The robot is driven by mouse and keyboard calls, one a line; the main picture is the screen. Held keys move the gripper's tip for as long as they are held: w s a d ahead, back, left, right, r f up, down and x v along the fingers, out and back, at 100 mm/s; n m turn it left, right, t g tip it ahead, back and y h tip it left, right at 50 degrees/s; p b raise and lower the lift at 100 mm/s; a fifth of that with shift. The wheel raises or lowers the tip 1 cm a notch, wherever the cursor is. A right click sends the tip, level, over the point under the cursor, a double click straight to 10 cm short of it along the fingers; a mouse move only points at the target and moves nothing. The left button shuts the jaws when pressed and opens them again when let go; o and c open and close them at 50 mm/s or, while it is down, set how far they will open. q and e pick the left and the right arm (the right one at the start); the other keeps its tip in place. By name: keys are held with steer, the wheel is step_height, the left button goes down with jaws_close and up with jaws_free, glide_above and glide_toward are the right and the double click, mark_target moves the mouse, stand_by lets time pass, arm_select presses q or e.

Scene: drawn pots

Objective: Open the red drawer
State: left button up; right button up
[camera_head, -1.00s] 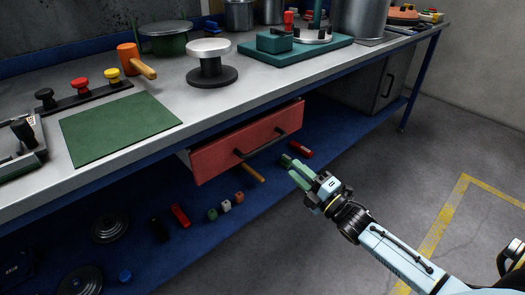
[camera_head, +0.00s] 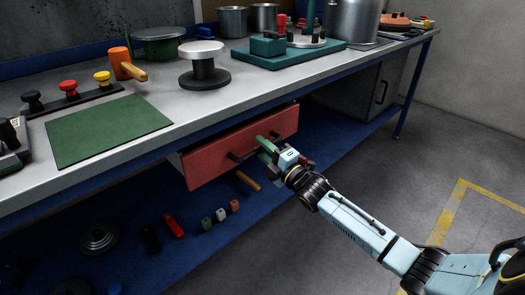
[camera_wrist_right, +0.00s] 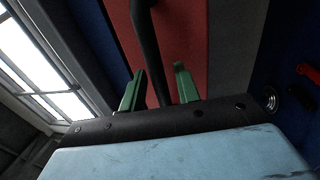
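The red drawer (camera_head: 215,160) hangs under the workbench, its front standing out a little from the bench, with a pale strip of its side showing at the left. A black bar handle (camera_head: 236,157) runs across its front; it also shows in the right wrist view (camera_wrist_right: 147,45). My right gripper (camera_head: 265,144) is at the drawer front, by the handle. In the right wrist view its two green fingers (camera_wrist_right: 157,84) are apart, with the handle bar running between them. I cannot tell whether either finger touches the bar. My left gripper is not in view.
The workbench top (camera_head: 255,92) above carries a green mat (camera_head: 108,130), a hammer (camera_head: 127,66) and a white-topped spool (camera_head: 203,65). Below, a blue shelf holds a red cylinder (camera_head: 173,225) and small blocks (camera_head: 220,215). A grey cabinet (camera_head: 365,90) stands at right. The floor in front is clear.

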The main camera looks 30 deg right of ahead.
steer(key=shift+w, duration=0.1)
steer(key=shift+c, duration=0.3)
jaws_close()
